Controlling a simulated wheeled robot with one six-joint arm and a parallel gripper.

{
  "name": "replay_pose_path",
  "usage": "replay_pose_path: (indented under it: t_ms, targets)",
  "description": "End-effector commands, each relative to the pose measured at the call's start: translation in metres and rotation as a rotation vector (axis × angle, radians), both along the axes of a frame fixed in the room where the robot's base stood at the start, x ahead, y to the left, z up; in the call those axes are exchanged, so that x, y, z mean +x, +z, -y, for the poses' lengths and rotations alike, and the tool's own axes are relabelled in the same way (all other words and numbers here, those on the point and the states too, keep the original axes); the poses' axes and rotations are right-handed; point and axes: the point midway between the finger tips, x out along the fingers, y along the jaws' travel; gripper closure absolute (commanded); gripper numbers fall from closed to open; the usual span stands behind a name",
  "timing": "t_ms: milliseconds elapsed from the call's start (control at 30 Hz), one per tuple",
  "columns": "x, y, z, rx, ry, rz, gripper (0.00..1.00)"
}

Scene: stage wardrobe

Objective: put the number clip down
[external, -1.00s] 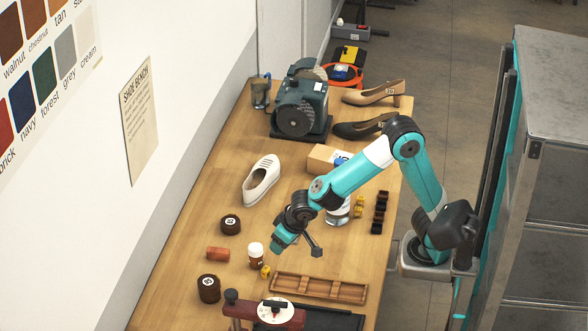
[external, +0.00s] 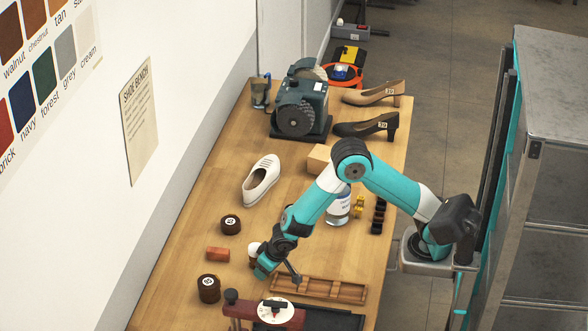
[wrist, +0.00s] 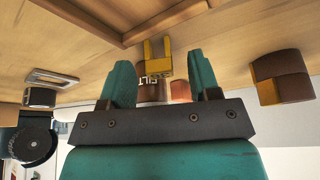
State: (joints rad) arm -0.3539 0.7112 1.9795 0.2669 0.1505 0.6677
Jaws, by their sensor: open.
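A small yellow number clip (wrist: 158,62) stands on the bench beside the wooden tray, seen in the wrist view. My gripper (wrist: 162,84) is open, with the clip showing in the gap between its two teal fingers and apparently untouched. In the external view my gripper (external: 262,273) is low over the bench, just left of the compartmented wooden tray (external: 320,289), and hides the clip. The tray's edge also shows in the wrist view (wrist: 124,26). Other yellow clips (external: 359,206) stand farther back, near the white jar.
A white-capped bottle (external: 253,249) is close behind my gripper, partly hidden. A red-brown block (external: 218,254) and brown round tins (external: 209,289) (external: 231,225) are to the left. Bare bench lies around the white shoe (external: 261,180).

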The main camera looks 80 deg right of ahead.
Motion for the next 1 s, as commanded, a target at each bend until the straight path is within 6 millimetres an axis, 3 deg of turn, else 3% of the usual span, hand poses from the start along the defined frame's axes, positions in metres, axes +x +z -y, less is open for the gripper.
replay_pose_path:
  t_ms: [100, 333, 567, 600, 1000]
  targets:
    - [0.0034, -0.0096, 0.0020, 0.000, 0.000, -0.001, 0.44]
    - [0.0042, -0.0114, 0.0019, 0.001, 0.000, 0.000, 0.44]
    - [0.0040, -0.0112, 0.0018, 0.000, 0.000, 0.000, 0.94]
    - [0.0039, -0.0112, 0.0018, 0.000, 0.000, 0.000, 0.96]
    - [0.0046, -0.0035, 0.0016, 0.001, 0.001, 0.002, 1.00]
